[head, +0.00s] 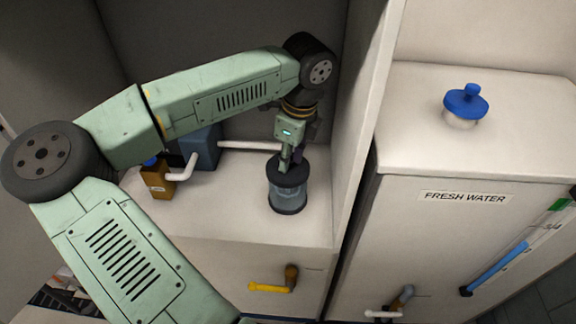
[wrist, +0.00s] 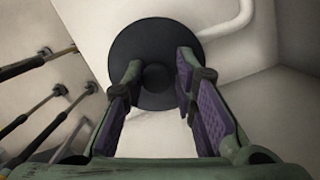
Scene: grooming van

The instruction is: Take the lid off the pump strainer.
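The pump strainer (head: 289,192) is a clear, bluish cylinder with a dark base, standing upright on the white counter. Its dark round lid (wrist: 153,43) is on top, with a small round knob (wrist: 155,77) in the middle. My gripper (head: 286,163) points down right above the lid. In the wrist view my gripper (wrist: 158,80) has its two purple-padded fingers apart, one on each side of the knob, with gaps showing between. In the head view the gripper hides part of the lid.
A white pipe (head: 250,145) runs from the blue-grey pump (head: 200,148) to the strainer. A brown bottle (head: 157,179) stands at left. A cabinet wall (head: 362,110) rises close on the right. Beyond it is the fresh water tank (head: 420,150) with a blue cap (head: 466,100).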

